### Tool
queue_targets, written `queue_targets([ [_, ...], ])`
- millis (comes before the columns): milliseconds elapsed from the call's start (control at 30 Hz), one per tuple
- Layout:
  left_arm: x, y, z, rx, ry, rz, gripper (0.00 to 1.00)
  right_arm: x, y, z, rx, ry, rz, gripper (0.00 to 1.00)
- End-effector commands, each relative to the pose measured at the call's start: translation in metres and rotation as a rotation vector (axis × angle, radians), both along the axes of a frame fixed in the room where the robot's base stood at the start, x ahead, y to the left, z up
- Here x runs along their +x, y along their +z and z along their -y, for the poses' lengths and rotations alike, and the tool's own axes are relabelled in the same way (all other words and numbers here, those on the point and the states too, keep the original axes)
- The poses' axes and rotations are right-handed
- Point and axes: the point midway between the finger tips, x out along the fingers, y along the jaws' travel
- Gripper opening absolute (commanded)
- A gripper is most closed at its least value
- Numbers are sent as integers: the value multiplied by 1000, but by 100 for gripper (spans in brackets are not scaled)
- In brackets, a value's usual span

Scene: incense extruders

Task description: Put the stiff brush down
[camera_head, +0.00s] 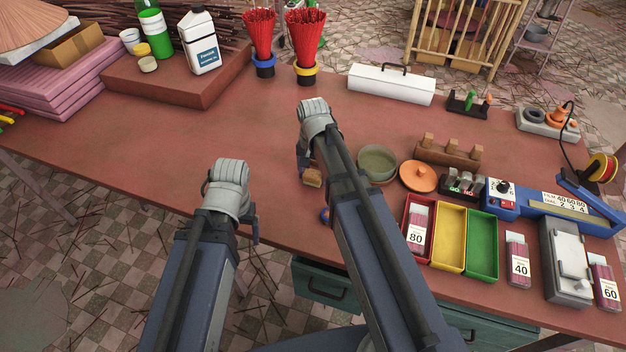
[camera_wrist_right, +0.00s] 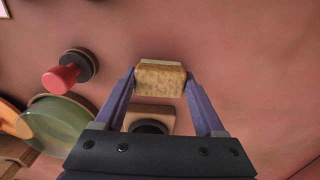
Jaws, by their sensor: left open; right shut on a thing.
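The stiff brush is a small block with a tan, speckled bristle face. In the right wrist view the brush (camera_wrist_right: 160,80) sits between the fingertips of my right gripper (camera_wrist_right: 161,92), which is shut on it. In the head view the brush (camera_head: 312,178) shows just below my right gripper (camera_head: 306,165), over the middle of the table, left of the green bowl. I cannot tell whether it touches the table. My left gripper (camera_head: 250,228) is open and apart from the brush, by the table's front edge; its fingers are mostly hidden.
The reddish table (camera_head: 180,140) is clear to the left of my right gripper. A red knob with a dark base (camera_wrist_right: 66,73) lies near the brush. Coloured trays (camera_head: 450,238) stand further right.

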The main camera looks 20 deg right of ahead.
Motion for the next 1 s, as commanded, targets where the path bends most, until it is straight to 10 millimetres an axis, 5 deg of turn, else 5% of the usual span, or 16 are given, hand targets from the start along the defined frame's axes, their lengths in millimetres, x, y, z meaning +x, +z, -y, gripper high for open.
queue_targets([
  [400,0,-8,0,0,0,0,85,0,-8,0,0,0,0,20],
  [433,0,-8,0,0,0,0,85,0,-7,0,0,0,0,73],
  [667,0,-6,0,0,0,0,85,0,-6,0,0,0,0,98],
  [1000,0,-4,0,0,0,0,85,0,-4,0,0,0,0,100],
])
